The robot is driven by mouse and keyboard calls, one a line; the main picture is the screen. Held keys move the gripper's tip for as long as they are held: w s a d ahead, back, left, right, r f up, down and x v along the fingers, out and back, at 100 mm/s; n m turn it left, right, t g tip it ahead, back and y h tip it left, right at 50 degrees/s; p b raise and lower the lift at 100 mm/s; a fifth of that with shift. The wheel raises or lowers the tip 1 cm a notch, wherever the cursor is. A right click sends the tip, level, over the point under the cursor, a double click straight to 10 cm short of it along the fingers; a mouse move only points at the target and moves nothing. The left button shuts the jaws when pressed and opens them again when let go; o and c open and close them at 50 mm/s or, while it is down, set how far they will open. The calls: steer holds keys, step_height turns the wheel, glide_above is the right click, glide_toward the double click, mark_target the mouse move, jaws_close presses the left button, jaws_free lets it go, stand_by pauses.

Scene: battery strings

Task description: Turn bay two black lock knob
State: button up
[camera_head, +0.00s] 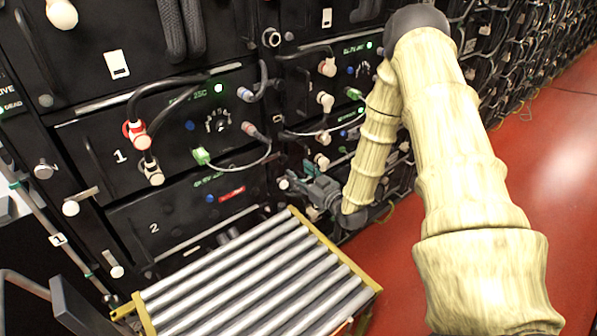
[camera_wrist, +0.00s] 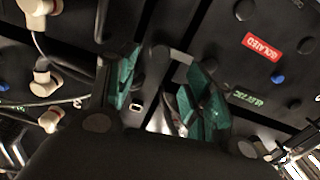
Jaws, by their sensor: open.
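The bay two panel (camera_head: 172,226), marked "2", is a dark front low in the rack with a red label (camera_head: 232,193). My gripper (camera_head: 318,188) is at the panel's right edge, with its fingers toward the rack. In the wrist view my gripper (camera_wrist: 162,92) is open, its two green-padded fingers apart. A dark rounded knob-like part (camera_wrist: 158,60), probably the black lock knob, shows between and beyond the fingers, beside a short grey bar. I cannot tell whether either finger touches it. In the head view the gripper hides that spot.
A roller tray (camera_head: 240,285) with a yellow frame stands before bay two, just left of and below my gripper. Bay one (camera_head: 120,157) above has cables and plugs. White knobs (camera_wrist: 48,120) and cables lie left of the fingers. Red floor (camera_head: 400,270) is open at right.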

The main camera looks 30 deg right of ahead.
steer(key=shift+s+d, duration=0.15)
steer(key=shift+s, duration=0.55)
steer(key=shift+s+d, duration=0.1)
steer(key=shift+s, duration=0.6)
steer(key=s+d, duration=0.1)
steer(key=s, duration=1.1)
steer(key=shift+d, duration=0.35)
